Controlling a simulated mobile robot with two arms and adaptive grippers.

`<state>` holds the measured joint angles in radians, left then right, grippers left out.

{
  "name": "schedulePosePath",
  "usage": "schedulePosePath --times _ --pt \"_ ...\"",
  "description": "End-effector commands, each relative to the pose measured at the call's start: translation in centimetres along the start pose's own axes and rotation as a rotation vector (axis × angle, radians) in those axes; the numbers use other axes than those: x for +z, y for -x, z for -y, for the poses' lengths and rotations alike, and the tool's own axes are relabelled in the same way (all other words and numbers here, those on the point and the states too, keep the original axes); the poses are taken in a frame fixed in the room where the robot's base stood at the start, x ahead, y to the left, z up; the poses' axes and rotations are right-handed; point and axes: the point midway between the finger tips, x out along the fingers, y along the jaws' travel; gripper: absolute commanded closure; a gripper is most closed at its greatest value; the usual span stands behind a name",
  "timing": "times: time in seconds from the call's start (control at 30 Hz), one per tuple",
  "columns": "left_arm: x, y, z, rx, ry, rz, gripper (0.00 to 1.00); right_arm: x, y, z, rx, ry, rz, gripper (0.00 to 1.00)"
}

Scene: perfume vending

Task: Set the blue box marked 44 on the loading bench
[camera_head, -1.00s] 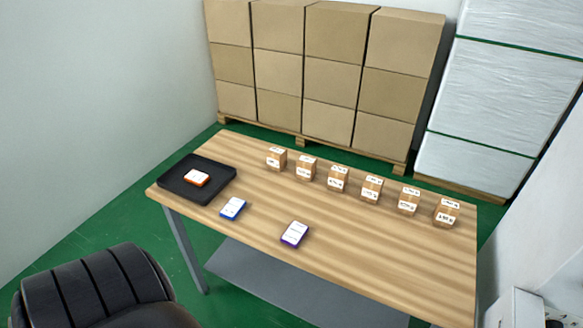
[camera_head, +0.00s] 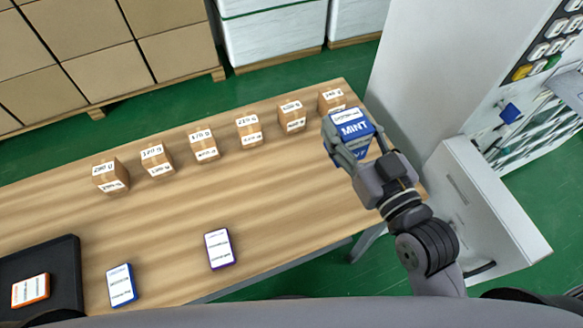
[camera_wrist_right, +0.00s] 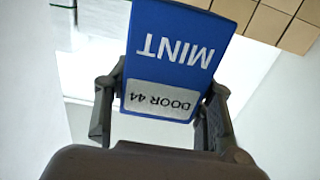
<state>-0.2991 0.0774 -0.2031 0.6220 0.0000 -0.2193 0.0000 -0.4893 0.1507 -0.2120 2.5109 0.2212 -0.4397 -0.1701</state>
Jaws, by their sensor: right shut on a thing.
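The blue box marked MINT and DOOR 44 (camera_wrist_right: 175,62) is between the fingers of my right gripper (camera_wrist_right: 160,110), with its label upside down in the right wrist view. In the head view the blue box (camera_head: 352,128) is held by my right gripper (camera_head: 350,150) above the right end of the wooden bench (camera_head: 290,215), near the last carton. Whether the box touches the bench cannot be told, but it appears raised. My left gripper is not in view.
Several small brown cartons (camera_head: 205,147) stand in a row along the bench's back. A black tray (camera_head: 62,265) holds an orange-edged card (camera_head: 30,291). A blue card (camera_head: 121,286) and a purple card (camera_head: 219,249) lie at the front. A white machine (camera_head: 425,70) stands at right.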

Motion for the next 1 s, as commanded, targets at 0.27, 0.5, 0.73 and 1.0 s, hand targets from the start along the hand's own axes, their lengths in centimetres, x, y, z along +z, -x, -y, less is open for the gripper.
schedulePosePath --times 0.27,0.5,0.73,1.0 --pt "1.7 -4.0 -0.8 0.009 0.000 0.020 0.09 4.0 0.0 -0.1 0.002 -0.002 -0.002 0.82" --pt "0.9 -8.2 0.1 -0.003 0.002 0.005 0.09 9.4 0.0 -0.1 0.003 -0.001 0.003 0.82" --pt "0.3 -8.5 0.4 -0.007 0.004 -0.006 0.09 14.1 0.0 -0.1 0.002 -0.001 0.002 0.82" --pt "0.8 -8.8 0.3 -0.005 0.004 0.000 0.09 16.6 0.0 -0.1 0.003 0.000 0.000 0.82"
